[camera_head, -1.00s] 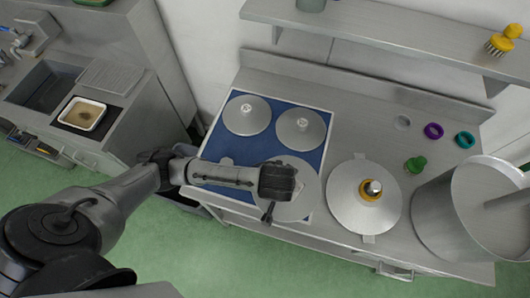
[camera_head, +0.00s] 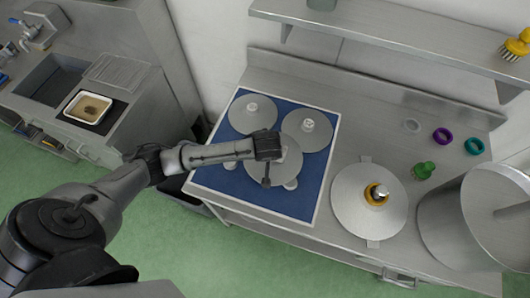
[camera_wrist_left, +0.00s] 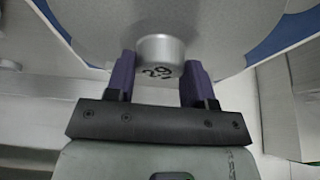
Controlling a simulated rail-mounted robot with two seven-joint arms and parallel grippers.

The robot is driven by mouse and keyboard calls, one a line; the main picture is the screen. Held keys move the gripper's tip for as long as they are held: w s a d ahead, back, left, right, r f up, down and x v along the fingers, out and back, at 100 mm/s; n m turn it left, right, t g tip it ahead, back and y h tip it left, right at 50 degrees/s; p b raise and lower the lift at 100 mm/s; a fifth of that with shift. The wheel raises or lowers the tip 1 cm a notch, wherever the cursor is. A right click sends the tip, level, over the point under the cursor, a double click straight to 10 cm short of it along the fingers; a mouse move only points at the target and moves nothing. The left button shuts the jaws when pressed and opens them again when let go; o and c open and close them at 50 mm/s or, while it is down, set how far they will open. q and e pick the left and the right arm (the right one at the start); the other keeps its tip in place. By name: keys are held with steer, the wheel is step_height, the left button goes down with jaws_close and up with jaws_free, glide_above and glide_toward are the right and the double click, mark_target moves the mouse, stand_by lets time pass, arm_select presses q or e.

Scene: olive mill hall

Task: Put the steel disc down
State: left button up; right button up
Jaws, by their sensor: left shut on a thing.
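A steel disc (camera_head: 286,168) is in my left gripper (camera_head: 268,158), over the blue mat (camera_head: 225,178) with a white border. The wrist view shows purple fingers of the left gripper (camera_wrist_left: 160,80) shut on the disc's central hub (camera_wrist_left: 160,52), which carries a dark number. The disc's plate (camera_wrist_left: 215,30) fills the top of that view. The arm hides part of the disc in the head view; I cannot tell whether it touches the mat. Two similar discs lie at the mat's back, left (camera_head: 250,122) and right (camera_head: 308,140). My right gripper is not in view.
Right of the mat lies a larger disc (camera_head: 350,205) with a brass collar. A big steel pot (camera_head: 450,225) stands at the far right. A green knob-like item (camera_head: 423,171) and grey, purple (camera_head: 442,135) and teal rings lie behind. A shelf (camera_head: 400,45) runs above.

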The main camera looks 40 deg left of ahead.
arm_select(q)
steer(key=a+f, duration=0.2)
steer(key=a, duration=0.1)
steer(key=shift+a, duration=0.25)
steer(key=shift+f, duration=2.05)
steer(key=o, duration=1.3)
steer(key=shift+f, duration=0.1)
